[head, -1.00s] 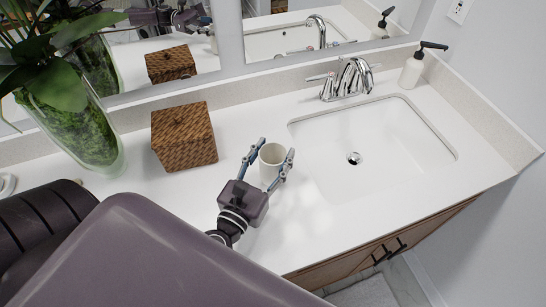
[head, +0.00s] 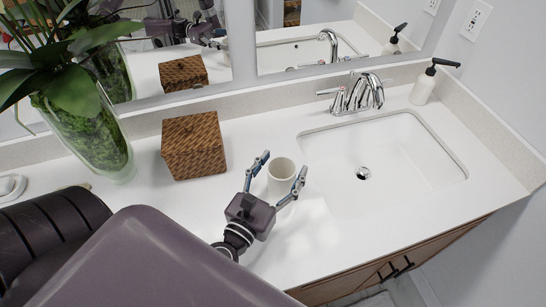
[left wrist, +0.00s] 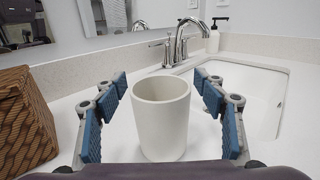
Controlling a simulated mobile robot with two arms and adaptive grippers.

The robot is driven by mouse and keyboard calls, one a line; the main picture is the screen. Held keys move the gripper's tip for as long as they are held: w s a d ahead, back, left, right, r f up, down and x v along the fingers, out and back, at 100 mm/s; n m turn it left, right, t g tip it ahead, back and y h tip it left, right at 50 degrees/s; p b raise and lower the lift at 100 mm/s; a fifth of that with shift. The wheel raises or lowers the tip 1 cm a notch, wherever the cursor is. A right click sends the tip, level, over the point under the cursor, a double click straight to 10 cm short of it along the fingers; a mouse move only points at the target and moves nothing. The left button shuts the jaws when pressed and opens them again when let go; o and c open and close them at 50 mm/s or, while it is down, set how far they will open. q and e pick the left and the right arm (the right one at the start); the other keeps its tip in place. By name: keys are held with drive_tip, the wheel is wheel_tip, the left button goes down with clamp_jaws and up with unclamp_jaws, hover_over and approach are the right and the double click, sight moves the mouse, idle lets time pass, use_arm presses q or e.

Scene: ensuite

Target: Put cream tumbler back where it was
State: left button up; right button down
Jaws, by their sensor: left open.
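The cream tumbler (head: 281,177) stands upright on the white counter (head: 180,215), between the woven box and the sink. It also shows in the left wrist view (left wrist: 161,117), empty as far as I can see into it. My left gripper (head: 279,176) is open, with one finger on each side of the tumbler. In the left wrist view (left wrist: 161,115) there is a visible gap between the blue finger pads and the tumbler on both sides. My right gripper is not in view.
A brown woven box (head: 193,146) stands left of the tumbler, and a glass vase with a plant (head: 95,140) farther left. The sink (head: 390,155) with its chrome faucet (head: 357,93) lies right. A soap dispenser (head: 424,86) stands behind it. A mirror lines the wall.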

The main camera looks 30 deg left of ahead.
use_arm(q)
drive_tip(key=s+b, duration=0.1)
drive_tip(key=s, duration=0.2)
drive_tip(key=s+b, duration=0.2)
drive_tip(key=s, duration=0.2)
drive_tip(key=s+b, duration=0.2)
drive_tip(key=s, duration=0.1)
drive_tip(key=shift+s+d+f, duration=0.15)
drive_tip(key=shift+s+d, duration=0.2)
drive_tip(key=shift+s, duration=0.05)
drive_tip(key=shift+s+r, duration=0.2)
drive_tip(key=shift+s, duration=0.45)
